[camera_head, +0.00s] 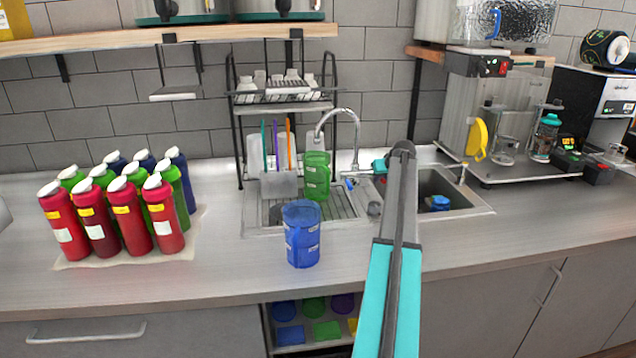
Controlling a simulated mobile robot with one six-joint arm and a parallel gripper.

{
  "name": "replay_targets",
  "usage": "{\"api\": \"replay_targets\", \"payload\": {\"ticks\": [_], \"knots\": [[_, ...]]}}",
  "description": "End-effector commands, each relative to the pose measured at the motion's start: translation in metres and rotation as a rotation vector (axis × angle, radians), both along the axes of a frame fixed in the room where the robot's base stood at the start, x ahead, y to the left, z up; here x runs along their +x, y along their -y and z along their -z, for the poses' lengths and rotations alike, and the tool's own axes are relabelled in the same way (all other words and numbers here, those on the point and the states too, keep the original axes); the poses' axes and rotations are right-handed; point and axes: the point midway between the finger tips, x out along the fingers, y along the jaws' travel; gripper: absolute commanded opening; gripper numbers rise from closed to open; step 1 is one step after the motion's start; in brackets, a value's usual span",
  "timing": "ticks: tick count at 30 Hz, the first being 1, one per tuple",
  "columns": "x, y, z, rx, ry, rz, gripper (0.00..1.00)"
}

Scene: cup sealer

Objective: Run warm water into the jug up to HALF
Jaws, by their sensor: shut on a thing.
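A green see-through vessel (316,175) with pale marks stands upright on the ribbed drainboard (345,205), close to the curved tap spout (341,112). A blue see-through vessel (302,240) with pale marks stands upright in front of it on the counter. I cannot tell which is the jug, or any water level in either. A small blue detail (349,184) shows at the tap's base; its setting is unclear. No water stream is visible. My arm rises in front of the sink (426,181) and hides part of it. My gripper's fingers do not show.
Several capped bottles (120,215) stand on a mat at the left. A dish rack (290,95) stands behind the drainboard. A machine (480,125) and a black appliance (590,100) fill the back right. The front counter is clear at right.

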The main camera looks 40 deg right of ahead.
Motion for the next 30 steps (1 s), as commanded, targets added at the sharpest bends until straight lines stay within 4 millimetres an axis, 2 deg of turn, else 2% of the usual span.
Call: {"api": "replay_targets", "payload": {"ticks": [1, 3, 4, 8, 19, 30], "knots": [[0.007, -0.006, 0.011, 0.011, 0.003, -0.010, 0.03], [0.007, -0.006, 0.017, 0.011, 0.003, -0.010, 0.04], [0.007, -0.006, 0.015, 0.011, 0.004, -0.010, 0.19], [0.006, -0.004, 0.013, 0.008, 0.003, -0.008, 0.41], [0.003, -0.001, 0.009, 0.003, 0.002, -0.003, 0.41], [0.002, 0.000, -0.019, 0.002, 0.001, -0.002, 0.41]]}}
